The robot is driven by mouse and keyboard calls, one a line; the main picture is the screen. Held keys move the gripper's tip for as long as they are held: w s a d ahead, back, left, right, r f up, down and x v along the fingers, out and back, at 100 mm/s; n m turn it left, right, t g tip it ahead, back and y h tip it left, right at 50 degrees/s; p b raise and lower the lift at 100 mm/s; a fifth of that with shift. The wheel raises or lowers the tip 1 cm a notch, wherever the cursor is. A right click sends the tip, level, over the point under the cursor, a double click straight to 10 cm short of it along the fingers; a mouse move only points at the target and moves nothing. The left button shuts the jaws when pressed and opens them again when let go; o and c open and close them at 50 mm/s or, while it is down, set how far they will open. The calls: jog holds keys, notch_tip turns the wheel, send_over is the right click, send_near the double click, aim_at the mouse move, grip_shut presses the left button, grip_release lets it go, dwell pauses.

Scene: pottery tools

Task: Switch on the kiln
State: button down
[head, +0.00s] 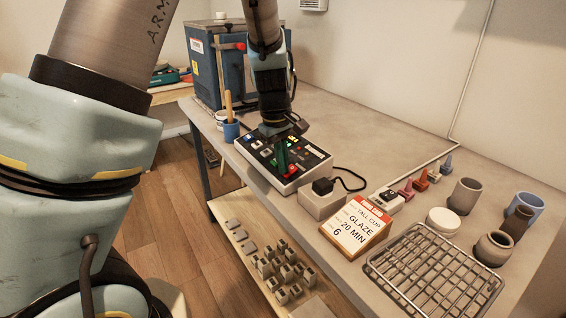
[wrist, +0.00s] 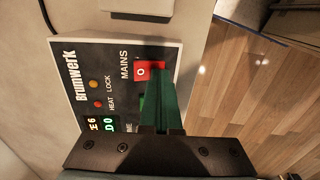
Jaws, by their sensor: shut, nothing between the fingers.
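The kiln (head: 205,72) is a blue box at the back of the bench, with a red handle on its front. Its Brumwerk control box (head: 262,178) lies on the bench in front of it, with a dark panel. The red MAINS switch (wrist: 141,72) shows an O in the wrist view; it also shows in the head view (head: 291,171). My gripper (head: 283,168) is shut and empty, its green fingers pointing down at the panel. The fingertips (wrist: 159,78) are right beside the switch and cover part of it. I cannot tell whether they touch.
A blue cup (head: 231,131) stands left of the control box.

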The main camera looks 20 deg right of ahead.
jog(key=shift+f, duration=0.1)
jog(key=shift+w+d+r+p, duration=0.1)
jog(key=shift+d+r+p, duration=0.25)
jog(key=shift+d+p, duration=0.2)
jog(key=shift+d, duration=0.2)
jog(key=r+p, duration=0.2)
jog(key=r, duration=0.1)
jog(key=r+p, duration=0.2)
jog(key=shift+a, duration=0.25)
notch_tip(320, 180, up, 9)
jog(key=a+b, duration=0.1)
jog(key=b, duration=0.1)
jog(key=shift+a, duration=0.1)
